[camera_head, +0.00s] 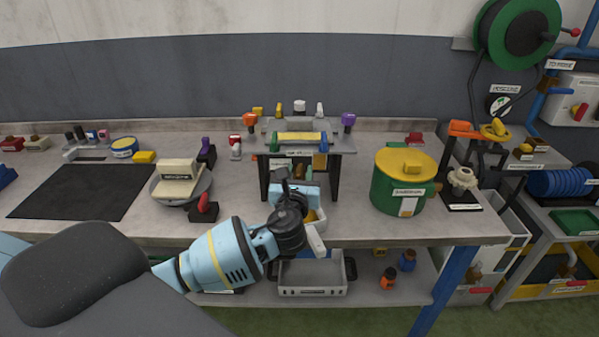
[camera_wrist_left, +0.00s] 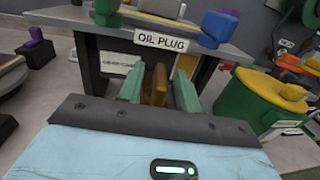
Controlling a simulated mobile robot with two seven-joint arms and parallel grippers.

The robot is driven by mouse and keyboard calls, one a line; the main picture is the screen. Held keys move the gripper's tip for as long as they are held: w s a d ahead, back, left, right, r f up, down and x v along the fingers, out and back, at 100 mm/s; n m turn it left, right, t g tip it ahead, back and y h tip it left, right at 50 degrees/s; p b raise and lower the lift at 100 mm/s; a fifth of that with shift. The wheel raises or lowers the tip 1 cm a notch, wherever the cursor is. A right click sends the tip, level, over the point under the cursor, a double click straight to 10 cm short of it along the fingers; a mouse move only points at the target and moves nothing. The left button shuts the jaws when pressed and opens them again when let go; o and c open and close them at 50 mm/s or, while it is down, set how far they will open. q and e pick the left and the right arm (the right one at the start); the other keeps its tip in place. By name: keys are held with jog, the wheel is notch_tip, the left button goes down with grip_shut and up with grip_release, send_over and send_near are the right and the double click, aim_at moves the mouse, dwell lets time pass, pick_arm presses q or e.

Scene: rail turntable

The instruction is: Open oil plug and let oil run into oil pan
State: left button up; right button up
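The oil plug stand (camera_head: 338,150) is on the bench, a dark frame with a grey top. In the left wrist view its front carries an "OIL PLUG" label (camera_wrist_left: 161,42). A brown-orange plug (camera_wrist_left: 156,86) shows below the label. My left gripper (camera_wrist_left: 158,88) faces the stand, its two green fingers on either side of the plug. They look slightly apart from it; contact is not clear. In the head view my left gripper (camera_head: 287,180) is in front of the stand. A grey tray (camera_head: 312,291), possibly the oil pan, sits on the lower shelf. My right gripper is not in view.
A green pot with a yellow lid (camera_head: 404,163) stands right of the stand. A scale-like device (camera_head: 176,180) and a black mat (camera_head: 75,192) are to the left. Small orange and blue figures (camera_head: 388,279) (camera_head: 407,261) stand on the lower shelf.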

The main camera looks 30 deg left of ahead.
pick_arm(q)
jog(key=v, duration=0.7)
jog(key=shift+s, duration=0.1)
jog(key=s+d+f+n+g+h, duration=0.35)
jog(key=s+f+n+g, duration=0.35)
jog(key=s+f+n, duration=0.75)
jog(key=s+d+f+n+g+h, duration=0.2)
jog(key=s+f+n+g, duration=0.2)
jog(key=s+n, duration=0.45)
jog(key=s+d+f+n+g+h, duration=0.3)
jog(key=s+n, duration=0.3)
jog(key=s, duration=0.6)
jog(key=w+d+f+t, duration=0.2)
jog(key=w+f+t, duration=0.4)
jog(key=f, duration=0.3)
jog(key=shift+d+f+t+h, duration=0.2)
jog(key=shift+f+t+h, duration=0.2)
jog(key=shift+t, duration=0.2)
dwell(2.2)
